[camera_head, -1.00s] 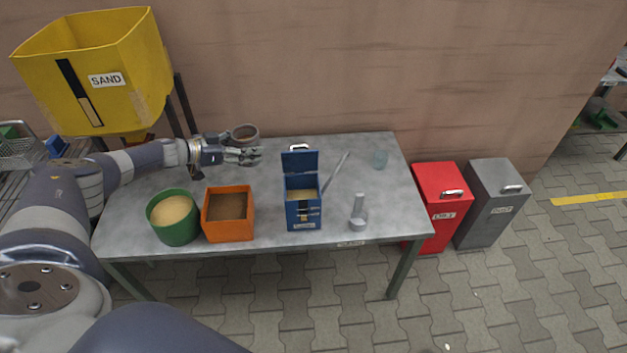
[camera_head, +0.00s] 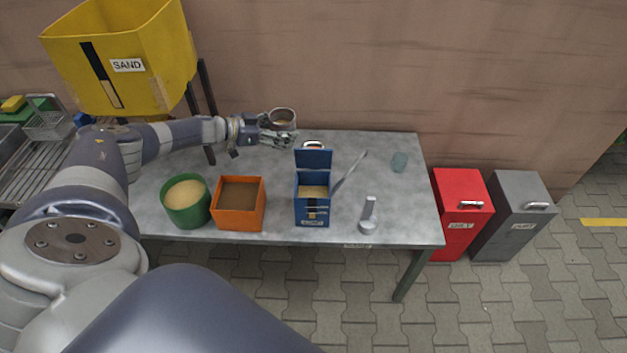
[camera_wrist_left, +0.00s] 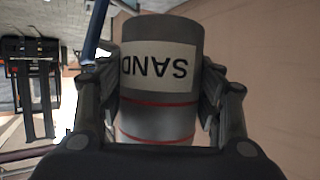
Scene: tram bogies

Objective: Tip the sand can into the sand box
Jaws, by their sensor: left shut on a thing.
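The sand can (camera_head: 283,115) is a grey can, and its open top shows sandy contents in the head view. My left gripper (camera_head: 284,139) is shut around its side and holds it near the table's back edge, roughly upright. In the left wrist view the can (camera_wrist_left: 158,108) sits between both fingers, with a white SAND label and red rings. The blue sand box (camera_head: 312,203) stands on the table with its lid (camera_head: 313,160) raised and sand-coloured fill inside. The can is behind and left of this box, apart from it. My right gripper is not in view.
A yellow SAND hopper (camera_head: 150,75) rises behind left. Red (camera_head: 461,190) and grey (camera_head: 515,195) bins stand right.

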